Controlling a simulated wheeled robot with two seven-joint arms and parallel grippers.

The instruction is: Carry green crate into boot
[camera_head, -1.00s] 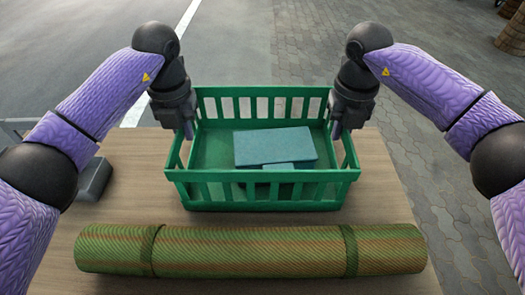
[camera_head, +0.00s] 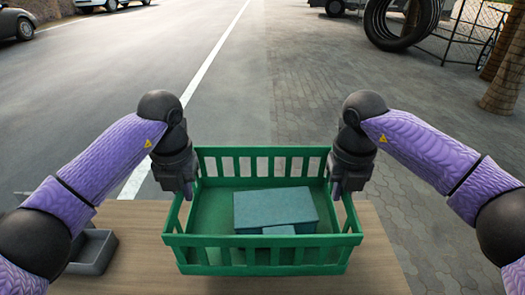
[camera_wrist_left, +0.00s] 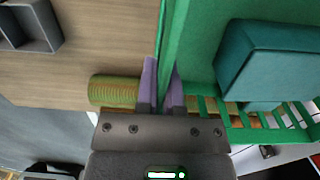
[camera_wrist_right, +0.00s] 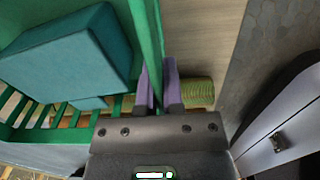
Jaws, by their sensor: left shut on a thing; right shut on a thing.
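The green crate (camera_head: 262,241) is in the lower middle of the head view, upright and about level, over the wooden table. A teal box (camera_head: 275,207) and a smaller teal piece (camera_head: 279,230) lie inside it. My left gripper (camera_head: 187,190) is shut on the crate's left rim, and my right gripper (camera_head: 337,190) is shut on its right rim. Both wrist views show the rim between the purple fingers, at the left gripper (camera_wrist_left: 163,90) and the right gripper (camera_wrist_right: 158,88). The crate appears raised off the table. No open car boot shows.
The wooden table (camera_head: 375,262) lies below, with a grey tray (camera_head: 92,252) on its left. A rolled green-brown mat shows in the left (camera_wrist_left: 113,91) and right (camera_wrist_right: 199,92) wrist views. Beyond the table is open road (camera_head: 120,85) and paving; a dark parked car (camera_head: 18,20) stands far left.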

